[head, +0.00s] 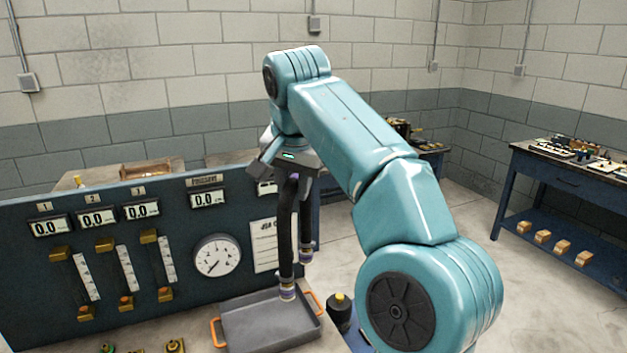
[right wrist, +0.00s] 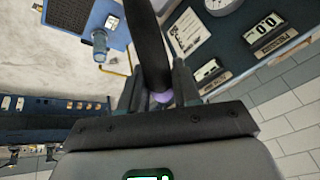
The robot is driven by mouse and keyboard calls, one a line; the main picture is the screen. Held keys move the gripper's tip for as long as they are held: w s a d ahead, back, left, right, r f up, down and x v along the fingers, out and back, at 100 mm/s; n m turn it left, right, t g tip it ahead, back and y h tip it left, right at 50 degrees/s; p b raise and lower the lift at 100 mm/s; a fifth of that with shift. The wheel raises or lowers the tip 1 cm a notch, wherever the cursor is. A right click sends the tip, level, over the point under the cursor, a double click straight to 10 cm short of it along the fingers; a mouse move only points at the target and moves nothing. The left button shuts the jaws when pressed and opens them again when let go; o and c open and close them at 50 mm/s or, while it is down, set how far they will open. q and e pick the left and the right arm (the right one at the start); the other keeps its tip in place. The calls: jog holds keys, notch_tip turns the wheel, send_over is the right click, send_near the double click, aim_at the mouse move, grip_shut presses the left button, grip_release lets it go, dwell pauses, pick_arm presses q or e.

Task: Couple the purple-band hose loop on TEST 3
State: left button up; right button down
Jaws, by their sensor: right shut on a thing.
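The hose loop (head: 284,235) is black and hangs bent over from my right gripper (head: 292,178), its two metal-collared ends pointing down above the grey tray (head: 262,323). A purple band shows at the jaws. In the right wrist view, my right gripper (right wrist: 157,88) is shut on the hose (right wrist: 148,48) by the purple band (right wrist: 162,97). The blue test panel (head: 110,190) has stations numbered 1, 2 and 3. The TEST 3 display (head: 142,210) reads 0.0. Brass fittings (head: 175,346) show at the lower picture edge, partly cut off. My left gripper is out of view.
The tray has orange handles and stands before the panel. A round gauge (head: 217,256) is on the panel. A blue bench (head: 570,180) with blocks is at the far right.

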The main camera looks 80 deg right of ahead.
jog(key=w+a+n+t+y+p, duration=0.1)
jog(key=w+a+n+p, duration=0.4)
jog(key=w, duration=0.9)
jog(key=w+a+n+t+y+p, duration=0.1)
jog(key=w+a+n+p, duration=0.35)
jog(key=w, duration=0.85)
notch_tip(320, 180, down, 22)
jog(key=a+m+b, duration=0.1)
jog(key=b, duration=1.8)
jog(key=shift+w+a+t+b, duration=0.3)
jog(key=shift+w+a+b, duration=0.05)
jog(key=shift+b, duration=0.05)
jog(key=shift+r, duration=0.1)
jog(key=shift+f, duration=0.25)
jog(key=shift+f, duration=0.15)
